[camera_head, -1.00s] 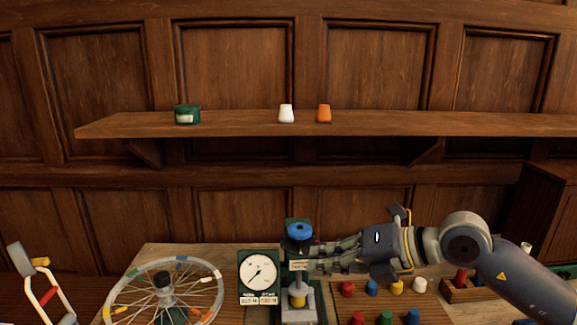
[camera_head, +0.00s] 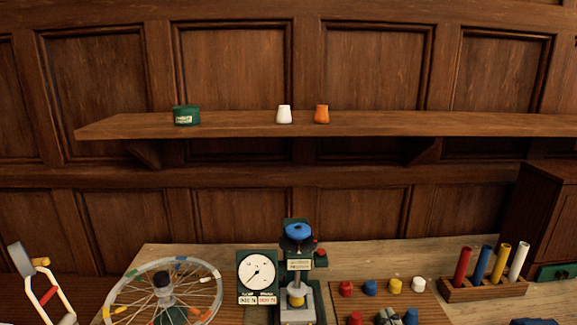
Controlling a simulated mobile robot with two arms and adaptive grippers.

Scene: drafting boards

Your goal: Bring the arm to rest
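The tip of my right gripper (camera_head: 389,316) shows as a small grey shape at the bottom edge, in front of the pegs on the board. Most of it is cut off by the frame, so I cannot tell whether it is open or shut.
A round dial gauge (camera_head: 257,274) and a spoked wheel (camera_head: 163,291) stand left of the device. To the right are a peg board (camera_head: 384,300) with coloured caps and a wooden rack (camera_head: 484,291) of coloured tubes. A shelf (camera_head: 400,124) above holds three small items.

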